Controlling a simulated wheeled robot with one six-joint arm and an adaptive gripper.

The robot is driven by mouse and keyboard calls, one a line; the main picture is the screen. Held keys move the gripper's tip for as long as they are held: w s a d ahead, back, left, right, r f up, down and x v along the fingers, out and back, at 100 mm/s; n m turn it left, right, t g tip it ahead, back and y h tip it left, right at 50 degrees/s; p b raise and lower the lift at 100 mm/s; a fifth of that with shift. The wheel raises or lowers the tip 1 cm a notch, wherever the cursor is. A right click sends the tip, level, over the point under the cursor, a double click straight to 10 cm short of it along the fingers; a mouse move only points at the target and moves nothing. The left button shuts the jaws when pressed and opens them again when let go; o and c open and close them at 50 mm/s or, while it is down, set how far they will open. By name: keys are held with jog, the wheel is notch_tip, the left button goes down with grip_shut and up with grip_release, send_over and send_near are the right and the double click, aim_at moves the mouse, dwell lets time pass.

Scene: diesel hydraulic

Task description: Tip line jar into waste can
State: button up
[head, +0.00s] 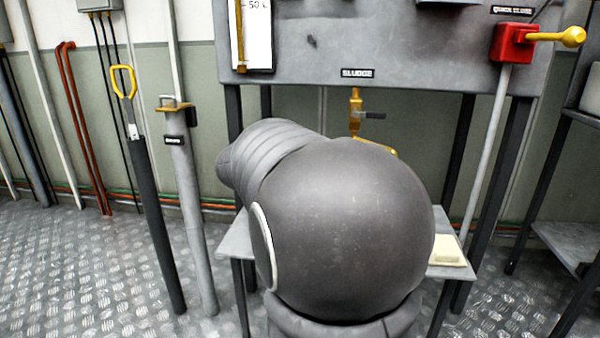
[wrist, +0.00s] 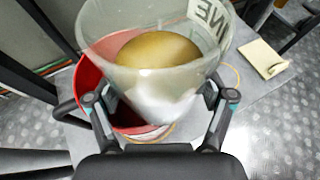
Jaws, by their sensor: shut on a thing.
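The line jar (wrist: 110,45) is a clear vessel with part of its lettering, "INE", on the right side. Amber-brown liquid (wrist: 158,50) is inside it. My gripper (wrist: 158,112) is shut on the jar, one finger on each side, in the wrist view. The red waste can (wrist: 88,75) shows behind and below the jar, mostly to its left, with a dark inside. The jar overlaps the can in the picture, so the gap between them is hard to judge. In the head view my arm hides the jar, the can and my gripper.
A grey bench (head: 238,240) carries a pale folded cloth (head: 447,251), also seen in the wrist view (wrist: 262,58). Above is a grey tank (head: 400,50) labelled SLUDGE with a yellow tap (head: 355,110). A red valve (head: 513,43) with a yellow handle is right. Pipes stand left.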

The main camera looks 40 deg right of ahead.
jog(key=s+r+n+g+y, duration=0.1)
jog(key=s+r+n+g, duration=0.1)
jog(key=shift+a+g+y+p, duration=0.3)
jog(key=shift+a+g+y, duration=0.1)
jog(key=p, duration=0.1)
jog(key=n+g+p, duration=0.1)
jog(key=shift+s+a+r+y+p, duration=0.1)
jog(key=shift+s+r+y+p, duration=0.2)
jog(key=shift+s+p, duration=0.05)
jog(key=shift+s+r+n+p, duration=0.1)
jog(key=shift+r+n+p, duration=0.15)
jog(key=shift+p, duration=0.5)
jog(key=shift+r+g+p, duration=0.1)
jog(key=shift+g+p, duration=0.3)
jog(key=shift+p, duration=0.1)
jog(key=n+g+p, duration=0.1)
jog(key=p, duration=0.1)
jog(key=s+r+n+g+y+p, duration=0.1)
jog(key=p, duration=0.2)
jog(key=shift+a+r, duration=0.2)
jog(key=shift+r, duration=0.1)
jog(key=shift+r+g+y+p, duration=0.1)
jog(key=shift+g+y+p, duration=0.25)
jog(key=shift+p, duration=1.1)
jog(key=shift+w, duration=0.1)
